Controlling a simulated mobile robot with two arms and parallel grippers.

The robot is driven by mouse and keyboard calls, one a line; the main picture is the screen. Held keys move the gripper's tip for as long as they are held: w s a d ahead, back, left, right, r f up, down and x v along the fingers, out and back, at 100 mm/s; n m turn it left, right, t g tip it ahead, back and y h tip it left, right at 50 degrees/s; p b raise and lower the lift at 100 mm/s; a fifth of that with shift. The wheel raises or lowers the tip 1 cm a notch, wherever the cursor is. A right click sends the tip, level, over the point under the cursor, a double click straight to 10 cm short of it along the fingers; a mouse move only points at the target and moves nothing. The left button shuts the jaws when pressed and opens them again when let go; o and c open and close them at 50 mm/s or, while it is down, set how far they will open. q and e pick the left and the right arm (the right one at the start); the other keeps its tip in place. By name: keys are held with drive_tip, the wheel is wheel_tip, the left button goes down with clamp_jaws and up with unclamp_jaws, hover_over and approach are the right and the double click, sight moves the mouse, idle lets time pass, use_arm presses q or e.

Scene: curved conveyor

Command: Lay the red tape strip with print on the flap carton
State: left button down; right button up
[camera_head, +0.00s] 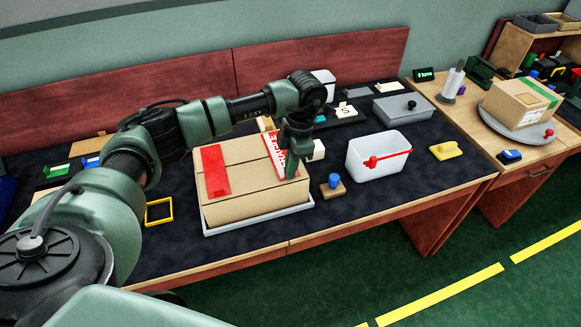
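The flap carton (245,192) is a brown box on a light grey tray on the dark bench top. A plain red strip (214,170) lies on the left part of its top. The red tape strip with print (274,152), red and white with lettering, is over the right part of the carton top. My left gripper (291,170) points down at this strip's right side and covers part of it. Its fingers look closed on the strip; the tips are dark and small. I cannot tell whether the strip touches the carton. My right gripper is out of view.
A white bin (377,154) with a red handle and a blue-knobbed wooden block (333,187) stand right of the carton. A yellow frame (159,212) lies left. A grey lidded box (402,109) is farther back. Another carton (518,103) sits on the right-hand table.

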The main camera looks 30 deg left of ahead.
use_arm(q)
drive_tip(key=c, duration=1.6)
unclamp_jaws()
drive_tip(key=shift+o, duration=0.2)
drive_tip(key=shift+w+d+r+b, duration=0.15)
drive_tip(key=shift+r+b, duration=0.15)
drive_tip(key=shift+r, duration=1)
drive_tip(key=shift+w+d+r+b, duration=0.15)
drive_tip(key=shift+r+b, duration=0.15)
drive_tip(key=shift+r, duration=1)
drive_tip(key=shift+w+d+r+b, duration=0.15)
drive_tip(key=shift+r+b, duration=0.15)
drive_tip(key=shift+r, duration=1)
